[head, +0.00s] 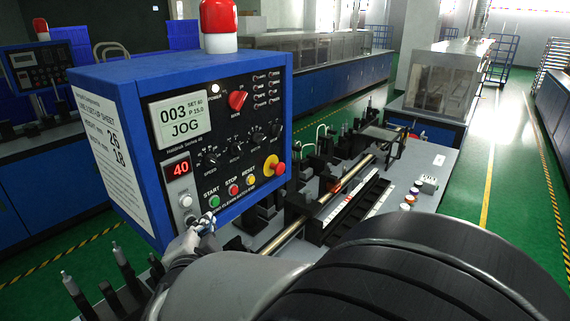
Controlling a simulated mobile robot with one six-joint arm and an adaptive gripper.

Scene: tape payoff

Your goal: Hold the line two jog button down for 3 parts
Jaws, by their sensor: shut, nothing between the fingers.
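A blue control box (180,78) with a black front panel stands at left centre. Its screen (181,120) reads 003, SET 60, P 15.0 and JOG. A small red display (179,170) reads 40. Below it is a white round button (185,201); its label is too small to read, so I cannot tell if it is the jog button. My gripper (209,221) is shut and empty at the panel's lower left corner, just below the green START button (214,201). My gripper hides part of that corner. I cannot tell if its tips touch a button.
A red STOP button (233,190), a yellow RESET button (251,181) and a red emergency stop (272,166) sit right of START. A machine bed with a brass-coloured rod (282,237) lies beyond my arm. A second blue control box (36,70) stands at far left.

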